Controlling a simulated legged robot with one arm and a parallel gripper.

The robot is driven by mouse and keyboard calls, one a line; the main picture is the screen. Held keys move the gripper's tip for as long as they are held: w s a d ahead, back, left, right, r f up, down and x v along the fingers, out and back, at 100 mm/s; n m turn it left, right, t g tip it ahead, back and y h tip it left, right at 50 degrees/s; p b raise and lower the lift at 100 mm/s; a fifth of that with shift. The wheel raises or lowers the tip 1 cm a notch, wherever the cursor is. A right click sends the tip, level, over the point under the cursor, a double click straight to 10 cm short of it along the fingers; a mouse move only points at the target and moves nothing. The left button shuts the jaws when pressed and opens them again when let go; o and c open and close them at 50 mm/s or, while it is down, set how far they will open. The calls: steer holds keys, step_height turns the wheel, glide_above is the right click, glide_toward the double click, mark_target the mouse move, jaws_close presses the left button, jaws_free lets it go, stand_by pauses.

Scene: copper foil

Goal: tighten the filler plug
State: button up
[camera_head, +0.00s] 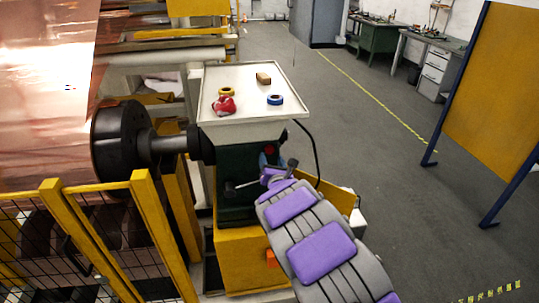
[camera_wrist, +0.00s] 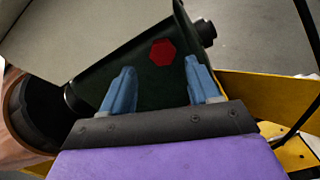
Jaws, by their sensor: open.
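The filler plug (camera_wrist: 163,52) is a red hexagonal head on the face of the dark green housing (camera_wrist: 148,82). In the head view the red plug (camera_head: 270,150) shows small, just above my gripper's tip. My gripper (camera_wrist: 160,66) has two blue fingers spread apart, with the plug showing between and slightly beyond their tips. Nothing is held, and neither finger appears to touch the plug. The remaining depth between fingertips and plug is hard to judge. In the head view my purple and grey arm partly covers the housing.
A yellow fence (camera_head: 142,187) and copper roll (camera_head: 45,90) stand left.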

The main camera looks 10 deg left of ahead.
mark_target(270, 151)
steer(key=x, duration=0.4)
steer(key=shift+w+d+b, duration=0.2)
steer(key=shift+d+b, duration=0.05)
steer(key=shift+b, duration=0.05)
steer(key=shift+w+a, duration=0.2)
steer(key=shift+w, duration=0.05)
steer(key=c, duration=1)
steer(key=shift+c, duration=0.2)
